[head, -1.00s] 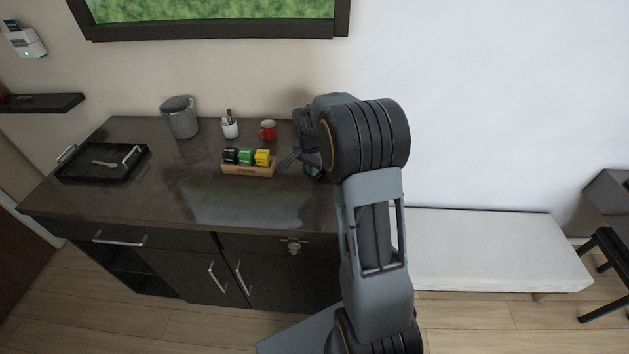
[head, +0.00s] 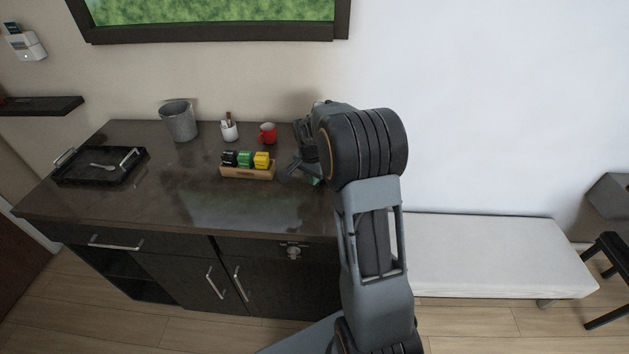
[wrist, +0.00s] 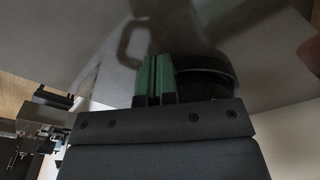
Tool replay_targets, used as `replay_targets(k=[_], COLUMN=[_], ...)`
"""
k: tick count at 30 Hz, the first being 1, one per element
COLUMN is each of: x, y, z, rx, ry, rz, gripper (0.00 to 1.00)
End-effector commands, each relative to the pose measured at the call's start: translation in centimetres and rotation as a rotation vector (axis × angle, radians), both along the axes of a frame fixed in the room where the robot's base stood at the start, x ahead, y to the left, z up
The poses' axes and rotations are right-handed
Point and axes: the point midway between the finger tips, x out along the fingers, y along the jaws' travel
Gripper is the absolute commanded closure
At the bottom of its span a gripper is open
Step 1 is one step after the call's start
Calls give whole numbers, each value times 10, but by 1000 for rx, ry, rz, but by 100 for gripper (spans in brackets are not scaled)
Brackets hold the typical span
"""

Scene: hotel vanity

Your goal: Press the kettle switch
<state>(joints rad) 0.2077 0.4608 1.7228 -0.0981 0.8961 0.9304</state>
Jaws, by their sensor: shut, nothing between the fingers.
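My gripper (wrist: 155,80) is shut, its green fingertips together and empty in the wrist view. In the head view, my gripper (head: 316,181) is low over the right end of the counter, mostly covered by my arm. A dark rounded thing (wrist: 208,78) is right beside the fingertips in the wrist view. It may be the kettle's base, but I cannot tell for sure or say whether the fingers touch it. A dim handle-like shape shows on the glossy surface above the fingertips. No kettle or switch can be made out clearly in either view.
The dark counter (head: 140,205) holds a black tray (head: 65,178), a grey bucket (head: 180,123), a white cup (head: 229,131), a red mug (head: 268,134) and a wooden box (head: 247,172) of coloured packets. A white bench (head: 480,250) stands to the right.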

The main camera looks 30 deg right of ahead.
Motion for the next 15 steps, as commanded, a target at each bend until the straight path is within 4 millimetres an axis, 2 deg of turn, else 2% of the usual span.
replay_targets(k=[5, 11, 15], x=[-3, -13, -14], y=[7, 25, 27], z=[3, 10, 11], rx=[0, 0, 0], ry=[-1, -1, 0], rz=[1, 1, -1], gripper=[100, 100, 100])
